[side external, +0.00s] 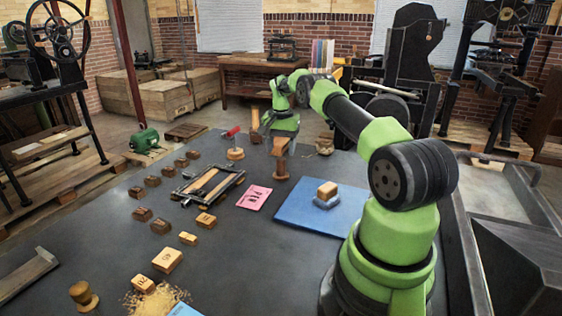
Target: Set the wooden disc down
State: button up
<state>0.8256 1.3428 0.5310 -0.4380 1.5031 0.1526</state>
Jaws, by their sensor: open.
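My gripper (281,140) is at the far side of the dark table, pointing down. Its fingertips are small here, and it is open. A brown upright piece (282,164) stands right below it; I cannot tell whether the two touch. A round, light wooden piece that looks like the wooden disc (236,154) lies on the table to the left of my gripper, apart from it. A thin upright and a red-handled tool (232,132) show just above the disc. No wooden piece is clearly seen between the fingers.
A blue mat (290,209) bears a wooden block (327,190) on a pale base. A pink card (254,197), a framed tray (229,177) and several small wooden blocks (167,260) lie left. A turned wooden knob (83,294) stands front left. Bare table lies between.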

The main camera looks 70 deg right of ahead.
aim_at(280, 159)
notch_tip(280, 159, up, 6)
jog(key=shift+f, duration=0.15)
jog(key=w+a+r+n+t, duration=0.2)
jog(key=w+a+r+n, duration=0.15)
jog(key=a+r, duration=0.75)
jog(key=s+a+r+n+t, duration=0.2)
jog(key=a+r+n, duration=0.1)
jog(key=a+r, duration=0.6)
jog(key=s+a+f+n+t+y, duration=0.2)
jog(key=s+a+n, duration=0.3)
jog(key=s+a, duration=1.1)
jog(key=shift+s+a+f+n+t, duration=0.2)
jog(key=shift+s+f+n+t, duration=0.3)
jog(key=shift+s, duration=0.6)
